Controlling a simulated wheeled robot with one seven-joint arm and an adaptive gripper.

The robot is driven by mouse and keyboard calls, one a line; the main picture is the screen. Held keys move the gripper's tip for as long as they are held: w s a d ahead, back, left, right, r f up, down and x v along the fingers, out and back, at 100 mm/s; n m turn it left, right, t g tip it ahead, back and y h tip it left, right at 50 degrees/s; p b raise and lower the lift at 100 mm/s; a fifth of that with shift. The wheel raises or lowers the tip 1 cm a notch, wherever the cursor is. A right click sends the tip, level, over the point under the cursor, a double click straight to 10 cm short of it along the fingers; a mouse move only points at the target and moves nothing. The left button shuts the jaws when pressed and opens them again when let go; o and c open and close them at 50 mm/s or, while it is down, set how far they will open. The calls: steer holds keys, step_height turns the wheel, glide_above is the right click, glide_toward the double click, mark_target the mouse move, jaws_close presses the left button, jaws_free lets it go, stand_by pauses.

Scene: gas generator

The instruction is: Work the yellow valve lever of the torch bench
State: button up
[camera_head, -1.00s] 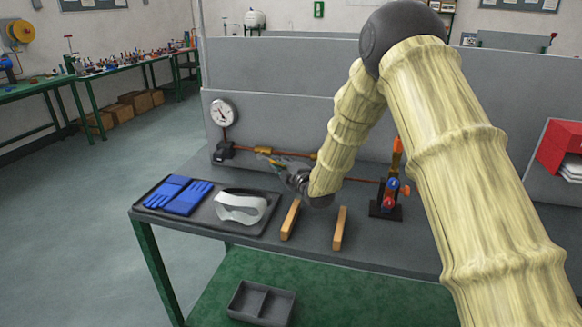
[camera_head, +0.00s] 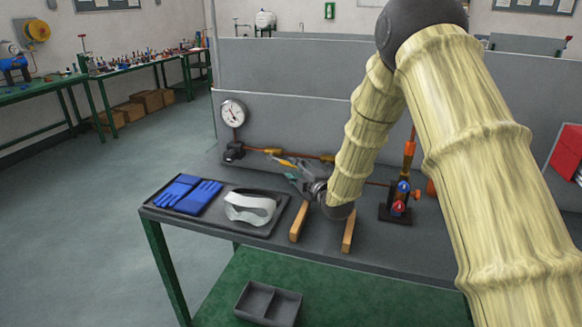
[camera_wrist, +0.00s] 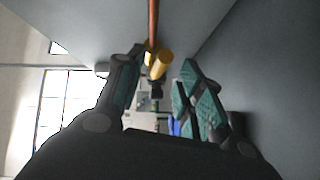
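The yellow valve lever (camera_wrist: 158,64) shows in the wrist view as a rounded yellow piece at the copper pipe (camera_wrist: 153,22). My gripper (camera_wrist: 162,58) is open, with one teal-padded finger on each side of the yellow piece. I see gaps between it and both fingers, and no clear contact. In the head view my gripper (camera_head: 284,166) is at the pipe on the bench, just below and right of a yellow fitting (camera_head: 272,152). The lever's exact angle is hard to tell.
A round gauge (camera_head: 233,113) stands left of the pipe. Two wooden blocks (camera_head: 299,222) lie below my wrist. A torch stand (camera_head: 401,212) is at right. A grey panel (camera_head: 290,120) rises behind.

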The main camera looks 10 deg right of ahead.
steer(key=v, duration=0.7)
steer(key=shift+s+d, duration=0.1)
steer(key=shift+s, duration=0.3)
